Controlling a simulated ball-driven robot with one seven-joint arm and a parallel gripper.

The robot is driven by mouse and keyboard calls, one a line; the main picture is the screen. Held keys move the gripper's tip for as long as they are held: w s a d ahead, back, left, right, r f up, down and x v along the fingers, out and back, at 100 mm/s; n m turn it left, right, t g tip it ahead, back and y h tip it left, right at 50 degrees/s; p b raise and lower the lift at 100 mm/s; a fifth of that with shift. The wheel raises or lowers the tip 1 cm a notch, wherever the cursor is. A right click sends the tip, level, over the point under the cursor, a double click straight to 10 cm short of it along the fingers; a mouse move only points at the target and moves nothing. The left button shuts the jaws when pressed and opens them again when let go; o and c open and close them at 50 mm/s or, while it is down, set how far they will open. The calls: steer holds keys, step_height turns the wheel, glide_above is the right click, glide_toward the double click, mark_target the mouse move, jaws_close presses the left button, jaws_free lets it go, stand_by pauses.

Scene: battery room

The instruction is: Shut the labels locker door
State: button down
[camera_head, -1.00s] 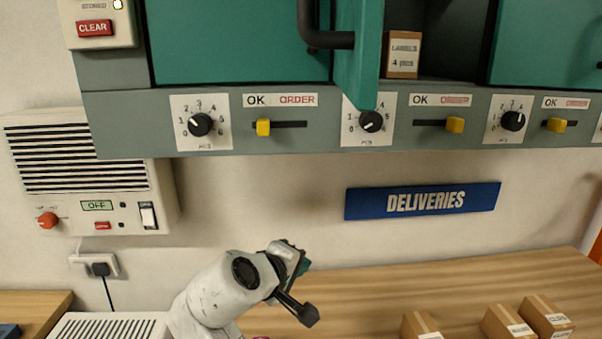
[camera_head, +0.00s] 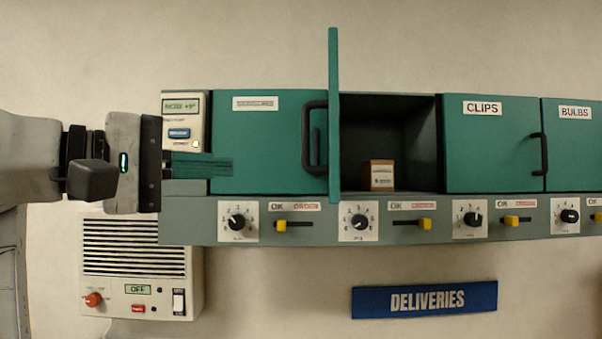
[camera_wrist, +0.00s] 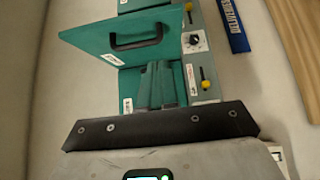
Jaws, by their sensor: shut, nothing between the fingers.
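The labels locker door (camera_head: 334,110) is a teal panel that stands open, seen nearly edge-on, at the left side of the dark open compartment (camera_head: 400,130). Its black handle (camera_head: 313,140) is on the face turned to the left. In the wrist view the door (camera_wrist: 100,38) shows its outer face, with the handle (camera_wrist: 138,42) and a white label. My gripper (camera_head: 228,167) reaches in from the left, shut and empty, in front of the closed teal locker left of the open door. Its teal fingers (camera_wrist: 160,72) are apart from the open door.
A cardboard box (camera_head: 378,175) sits inside the open compartment. The closed CLIPS locker (camera_head: 490,150) and BULBS locker (camera_head: 572,150) are to the right. Dials and yellow sliders line the grey ledge (camera_head: 330,230) below. A blue DELIVERIES sign (camera_head: 425,299) hangs lower. Wall space above is clear.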

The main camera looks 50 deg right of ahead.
steer(key=p, duration=0.2)
glide_toward(329, 171)
steer(key=w+d, duration=0.2)
steer(key=d, duration=0.2)
steer(key=shift+w+d+r, duration=0.2)
steer(key=shift+w+d, duration=0.15)
steer(key=shift+w, duration=0.05)
steer(key=shift+s+d+f+p, duration=0.1)
steer(key=shift+s+d+p, duration=0.25)
steer(key=shift+s+d, duration=0.35)
steer(key=shift+s+d+f+p, duration=0.1)
steer(key=shift+s+d+p, duration=0.3)
steer(key=shift+s, duration=0.6)
steer(key=shift+s, duration=0.1)
